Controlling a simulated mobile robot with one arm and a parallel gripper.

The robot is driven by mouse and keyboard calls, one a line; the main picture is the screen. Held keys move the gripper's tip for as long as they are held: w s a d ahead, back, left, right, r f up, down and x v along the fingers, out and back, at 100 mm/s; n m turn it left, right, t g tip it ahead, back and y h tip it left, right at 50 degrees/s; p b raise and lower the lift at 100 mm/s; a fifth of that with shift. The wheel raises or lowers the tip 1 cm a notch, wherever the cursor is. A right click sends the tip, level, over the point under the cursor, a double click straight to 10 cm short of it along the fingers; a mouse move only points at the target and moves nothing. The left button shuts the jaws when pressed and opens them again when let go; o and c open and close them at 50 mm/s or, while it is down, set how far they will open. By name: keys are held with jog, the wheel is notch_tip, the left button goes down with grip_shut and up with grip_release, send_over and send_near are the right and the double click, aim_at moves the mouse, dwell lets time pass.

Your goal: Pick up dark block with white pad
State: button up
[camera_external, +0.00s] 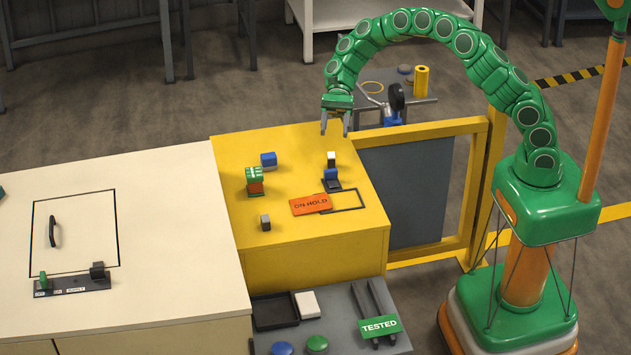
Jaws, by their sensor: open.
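A small block with a white face and a dark lower part (331,160) stands on the yellow bench top near its back right edge; it looks like the dark block with white pad, but is too small to be certain. A blue piece (331,174) and a dark base sit directly in front of it; I cannot tell whether they touch it. My gripper (335,132) hangs from the green arm, fingers pointing down. In the picture it is just above the white-faced block. It is open, with nothing seen between the fingers.
The yellow bench (230,168) also holds a green-and-orange block (255,181), a blue block (268,160), a grey block (265,223) and an orange ON HOLD sign (310,204). A black tray (274,312) and white pad (307,304) lie on the lower grey shelf.

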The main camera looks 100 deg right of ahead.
aim_at(331, 161)
jog(key=shift+d+f+m, duration=0.3)
jog(key=shift+d+f, duration=0.25)
jog(key=shift+x, duration=1.2)
jog(key=shift+s+f+x, duration=0.1)
jog(key=shift+f+x, duration=0.1)
jog(key=shift+x, duration=1.1)
jog(key=shift+s+f+x, duration=0.1)
jog(key=shift+f+x, duration=0.05)
jog(key=shift+x, duration=1.1)
jog(key=shift+d, duration=0.1)
jog(key=shift+c, duration=0.3)
grip_shut()
